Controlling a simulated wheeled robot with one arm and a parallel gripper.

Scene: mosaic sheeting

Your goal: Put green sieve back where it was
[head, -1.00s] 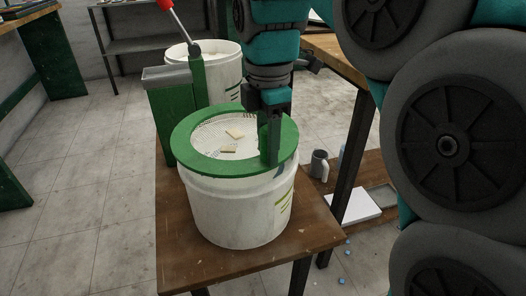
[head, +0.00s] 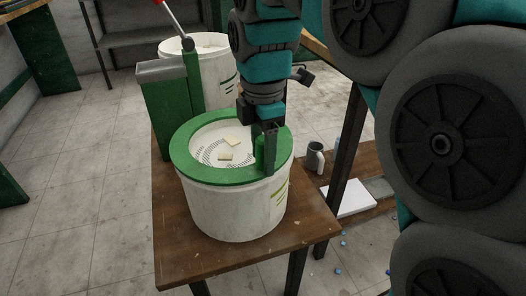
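The green sieve (head: 225,175) has a wide green ring and a pale perforated middle. It sits on the mouth of the front white bucket (head: 230,212), its ring looking about level. Two small pale yellow pieces (head: 225,157) lie inside the ring. My gripper (head: 264,150) points down at the right side of the ring and is shut on the sieve's upright green handle. The arm hides part of the ring's far right edge. I cannot tell whether the ring rests fully on the bucket rim.
The bucket stands on a small wooden table (head: 180,262). A tall green holder (head: 173,115) and a second white bucket (head: 217,77) with a red-handled tool are behind. A grey mug (head: 315,160) and white sheet (head: 349,198) are lower right. The floor at left is clear.

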